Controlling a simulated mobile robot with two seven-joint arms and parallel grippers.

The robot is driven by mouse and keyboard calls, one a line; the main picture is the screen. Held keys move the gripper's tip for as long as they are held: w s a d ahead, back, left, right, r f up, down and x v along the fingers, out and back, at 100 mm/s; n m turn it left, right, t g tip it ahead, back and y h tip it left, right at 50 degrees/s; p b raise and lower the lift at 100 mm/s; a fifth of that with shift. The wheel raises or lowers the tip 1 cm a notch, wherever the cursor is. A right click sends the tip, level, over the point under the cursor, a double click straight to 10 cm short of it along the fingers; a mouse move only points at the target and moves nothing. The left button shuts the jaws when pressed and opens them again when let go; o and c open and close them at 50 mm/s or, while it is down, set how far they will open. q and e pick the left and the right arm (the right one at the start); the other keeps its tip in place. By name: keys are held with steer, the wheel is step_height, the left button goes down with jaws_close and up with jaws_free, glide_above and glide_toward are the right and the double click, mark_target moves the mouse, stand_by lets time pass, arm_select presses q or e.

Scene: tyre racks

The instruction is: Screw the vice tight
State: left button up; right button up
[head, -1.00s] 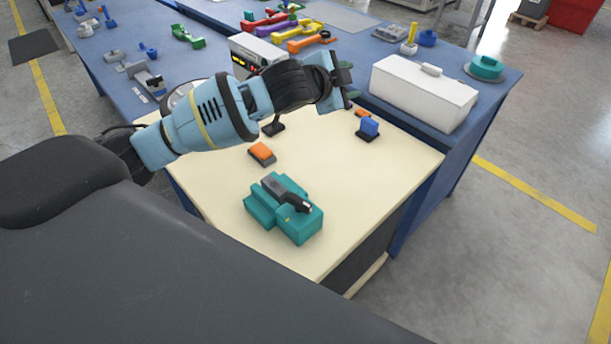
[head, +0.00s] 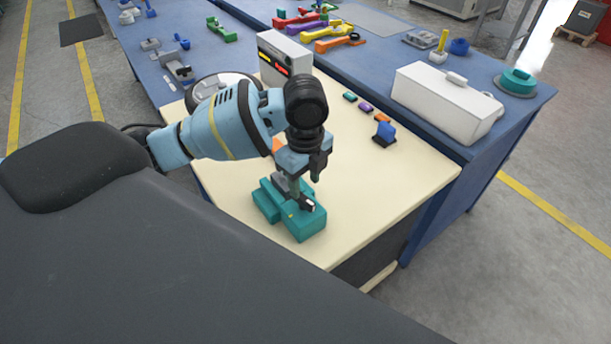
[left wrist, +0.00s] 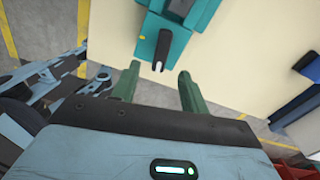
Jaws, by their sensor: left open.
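The teal vice (head: 309,224) sits near the front of the cream worktop. A dark handle (head: 308,202) with a pale end lies on its top. My left gripper (head: 305,180) points down over the vice and hides part of its top. In the left wrist view, the left gripper's two green fingers (left wrist: 158,73) are spread, with nothing held. The handle (left wrist: 160,55) of the teal vice (left wrist: 181,42) points into the space between the fingertips; I cannot tell how far below them it is. My right gripper is not in view.
A blue block on a dark base (head: 384,133) and several small coloured pieces stand at the worktop's back right. An orange piece is partly hidden behind my arm. A white box (head: 447,98) stands on the blue bench (head: 520,108). The worktop right of the vice is clear.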

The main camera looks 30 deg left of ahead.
mark_target(301, 199)
arm_select(q)
step_height(301, 199, down, 6)
steer(key=shift+r, duration=0.1)
steer(key=shift+f, duration=0.7)
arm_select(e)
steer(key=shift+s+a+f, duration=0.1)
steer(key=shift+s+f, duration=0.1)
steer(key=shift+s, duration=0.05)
arm_select(q)
jaws_close()
steer(key=m, duration=0.5)
steer(key=shift+s+a+m, duration=0.1)
steer(key=shift+m, duration=0.2)
steer(key=m, duration=0.4)
steer(key=shift+a+m+b, duration=0.1)
steer(key=shift+m+b, duration=0.3)
steer(key=m, duration=0.3)
steer(key=shift+s+a, duration=0.1)
steer(key=m+b, duration=0.1)
steer(key=m, duration=0.5)
steer(key=shift+a, duration=0.15)
steer(key=shift+c, duration=0.2)
jaws_free()
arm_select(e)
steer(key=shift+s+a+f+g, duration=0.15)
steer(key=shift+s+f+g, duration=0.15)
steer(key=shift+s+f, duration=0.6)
